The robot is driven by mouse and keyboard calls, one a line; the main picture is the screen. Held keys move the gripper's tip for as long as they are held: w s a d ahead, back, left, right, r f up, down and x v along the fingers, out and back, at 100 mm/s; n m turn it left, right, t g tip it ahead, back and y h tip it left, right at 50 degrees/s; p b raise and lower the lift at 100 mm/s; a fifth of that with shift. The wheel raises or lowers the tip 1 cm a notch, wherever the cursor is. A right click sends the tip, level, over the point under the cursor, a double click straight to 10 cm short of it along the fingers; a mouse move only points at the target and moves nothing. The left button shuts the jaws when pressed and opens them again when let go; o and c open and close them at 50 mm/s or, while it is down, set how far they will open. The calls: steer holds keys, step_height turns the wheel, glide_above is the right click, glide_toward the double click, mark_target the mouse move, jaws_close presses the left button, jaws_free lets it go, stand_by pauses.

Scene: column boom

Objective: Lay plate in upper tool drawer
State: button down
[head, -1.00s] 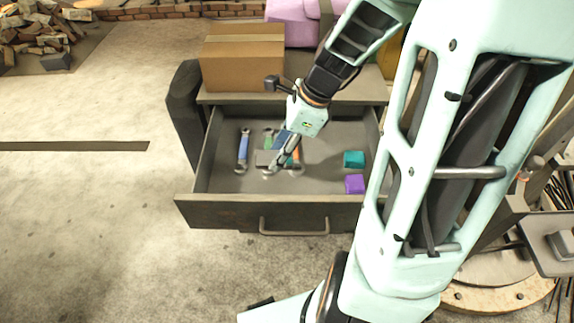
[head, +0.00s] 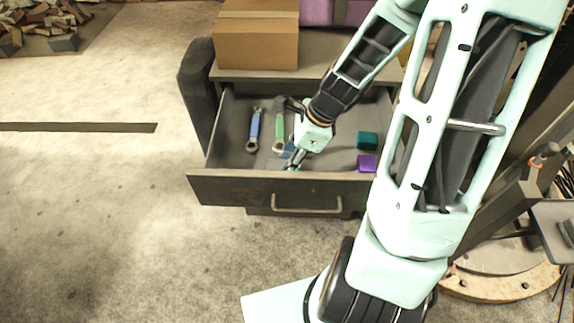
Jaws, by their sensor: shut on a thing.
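The upper tool drawer (head: 238,125) is pulled open below the cabinet top. My gripper (head: 291,165) reaches down into it, close behind its front wall. The gripper is shut on a thin grey plate (head: 276,163), seen only in part beside the fingers. Whether the plate touches the drawer floor cannot be told. A blue-handled wrench (head: 254,130) and a green-handled wrench (head: 279,128) lie in the drawer left of and behind the gripper. A teal block (head: 367,141) and a purple block (head: 367,163) sit at the drawer's right side.
A cardboard box (head: 257,38) stands on the cabinet top (head: 320,68). The drawer handle (head: 306,209) sticks out in front. Left of the cabinet the concrete floor (head: 90,200) is clear, with firewood (head: 40,25) farther back. A round wooden base (head: 505,285) stands at the right.

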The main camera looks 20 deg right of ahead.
steer(key=shift+f, duration=0.95)
steer(key=shift+f, duration=0.2)
steer(key=c, duration=1.3)
jaws_free()
steer(key=shift+r, duration=0.1)
steer(key=p+v, duration=0.1)
steer(key=v, duration=1.1)
steer(key=shift+r, duration=0.1)
